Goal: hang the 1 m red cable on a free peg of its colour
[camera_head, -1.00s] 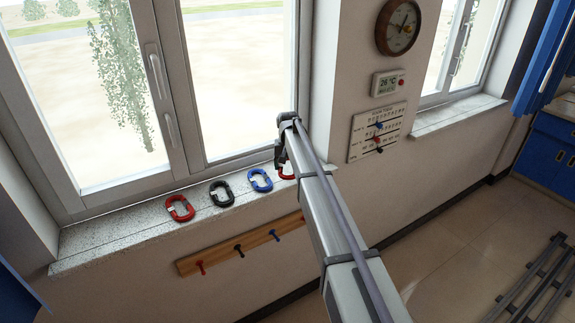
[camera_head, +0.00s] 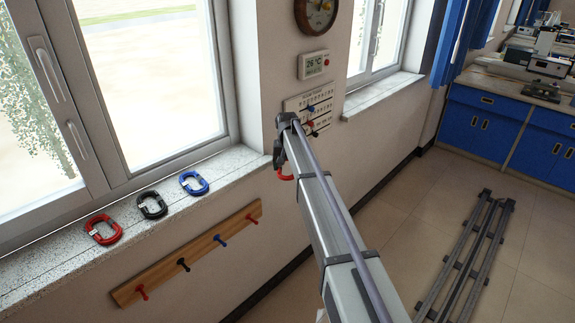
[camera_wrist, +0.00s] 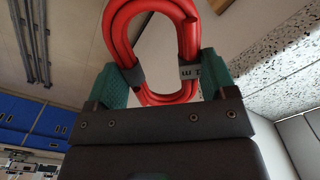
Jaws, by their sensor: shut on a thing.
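A coiled red cable hangs from my gripper (camera_head: 280,155) in the head view, mostly hidden behind the arm. In the wrist view the red cable (camera_wrist: 112,35) is an upright loop between the two teal fingers of my gripper (camera_wrist: 158,82), which are shut on its lower part. It has a grey band and a pale label that seems to read 1 m. A wooden peg rack (camera_head: 200,257) is on the wall, below and left of my gripper. It has a red peg (camera_head: 141,292), a black peg (camera_head: 183,265), a blue peg (camera_head: 219,241) and another red peg (camera_head: 251,218), all bare.
On the window sill (camera_head: 60,262) lie another red coil (camera_head: 103,230), a black coil (camera_head: 152,205) and a blue coil (camera_head: 194,183). Grey rails (camera_head: 466,255) lie on the floor at right. The wall around the rack is clear.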

